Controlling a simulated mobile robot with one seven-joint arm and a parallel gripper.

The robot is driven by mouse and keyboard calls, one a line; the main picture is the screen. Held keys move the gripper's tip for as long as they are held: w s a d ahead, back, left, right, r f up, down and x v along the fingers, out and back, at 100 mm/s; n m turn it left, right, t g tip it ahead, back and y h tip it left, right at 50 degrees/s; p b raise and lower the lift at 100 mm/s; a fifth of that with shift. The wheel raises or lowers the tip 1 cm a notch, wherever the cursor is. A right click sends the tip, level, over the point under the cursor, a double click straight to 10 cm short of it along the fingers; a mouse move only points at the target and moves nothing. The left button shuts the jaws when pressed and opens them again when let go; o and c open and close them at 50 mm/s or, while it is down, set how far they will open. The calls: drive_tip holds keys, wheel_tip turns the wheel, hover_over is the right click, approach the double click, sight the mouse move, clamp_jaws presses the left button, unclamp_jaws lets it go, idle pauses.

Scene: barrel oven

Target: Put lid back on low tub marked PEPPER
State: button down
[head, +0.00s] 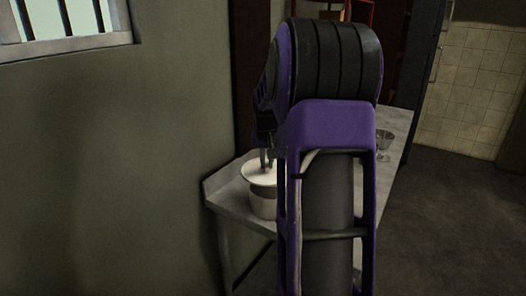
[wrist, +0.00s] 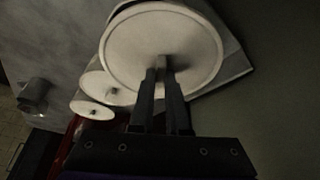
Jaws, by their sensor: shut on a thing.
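My gripper (head: 266,160) points down over the near left end of a metal table, partly hidden behind my arm. In the wrist view my gripper (wrist: 161,75) is shut on the knob of a large round white lid (wrist: 200,42). In the head view this lid (head: 255,174) is at the top of a pale tub (head: 263,207). I cannot tell whether the lid rests on the rim or is just above it. No PEPPER marking is readable in either view.
Two smaller white lids with knobs, one larger (wrist: 100,84) and one smaller (wrist: 88,110), show beside the held lid. A grey cup-like vessel (wrist: 35,92) stands farther off. The table (head: 226,186) stands close to the wall (head: 120,150). Open floor (head: 460,220) lies to the right.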

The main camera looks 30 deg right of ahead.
drive_tip(key=shift+w+d+r+m, duration=0.15)
drive_tip(key=shift+d+r, duration=0.05)
drive_tip(key=shift+d, duration=0.45)
drive_tip(key=shift+w+d+r+m, duration=0.1)
drive_tip(key=shift+d+r+m, duration=0.1)
drive_tip(key=shift+d, duration=0.4)
wheel_tip(320, 180, down, 6)
drive_tip(key=b, duration=0.4)
drive_tip(key=shift+b, duration=0.4)
drive_tip(key=shift+s+a+f, duration=0.1)
drive_tip(key=shift+f, duration=0.15)
idle(1.0)
drive_tip(key=shift+c, duration=1.7)
unclamp_jaws()
drive_tip(key=shift+r+p, duration=0.15)
drive_tip(key=shift+p, duration=0.15)
drive_tip(key=shift+r+p, duration=2.55)
drive_tip(key=shift+r, duration=0.85)
